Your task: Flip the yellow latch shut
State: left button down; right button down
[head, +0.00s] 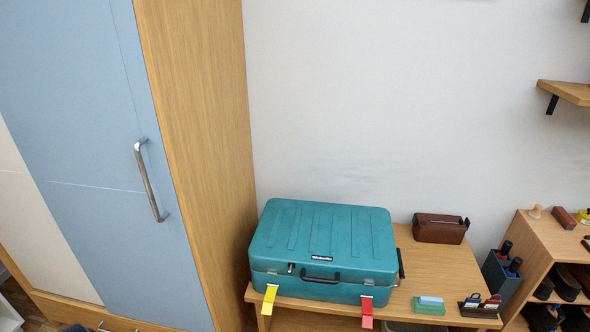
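A teal suitcase (322,238) lies flat on a wooden table, with its lid down. The yellow latch (269,299) is at the left of its front face and sticks out and down from the case, flipped open. A red latch (367,311) at the right of the front face hangs out the same way. A dark handle (321,277) sits between them. Neither of my grippers is in view.
The wooden table (448,269) also holds a brown case (440,228), a green and blue block (430,305) and a small dark holder (480,305). A tall blue-doored wardrobe (95,130) stands close on the left. A wooden shelf unit (533,243) stands at right.

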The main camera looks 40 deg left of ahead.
aim_at(267, 304)
jog(key=u, duration=1.35)
jog(key=i+j, duration=0.35)
jog(key=j, duration=0.15)
jog(key=u, duration=0.05)
